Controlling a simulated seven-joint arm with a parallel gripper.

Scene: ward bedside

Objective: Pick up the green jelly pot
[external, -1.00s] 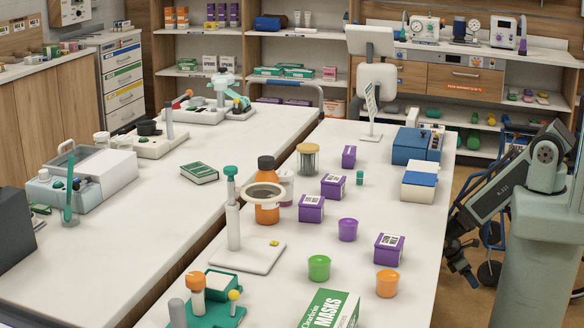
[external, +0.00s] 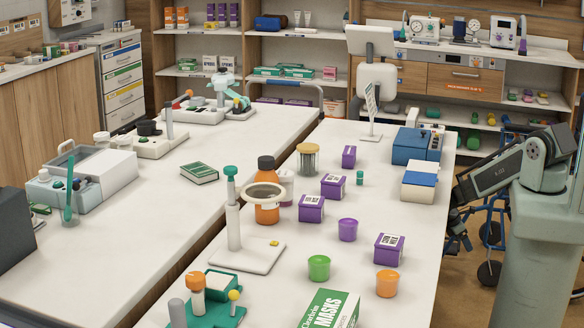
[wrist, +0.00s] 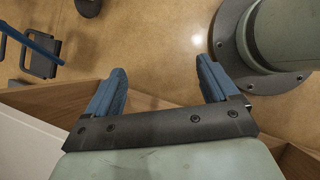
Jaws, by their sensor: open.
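The green jelly pot (external: 319,268) stands upright on the white table, near its front in the external view, between the masks box and the purple pot. My gripper (external: 462,240) hangs beside the table's right edge, well to the right of the green pot and apart from it. In the wrist view my gripper (wrist: 160,82) is open and empty, its two blue fingers wide apart over the floor. The green pot is not in the wrist view.
Close to the green pot are an orange pot (external: 387,283), a purple pot (external: 348,229), a purple box (external: 389,248), the masks box (external: 331,309) and a magnifier stand (external: 246,256). The wrist view shows the floor (wrist: 170,40) and a table corner (wrist: 30,145).

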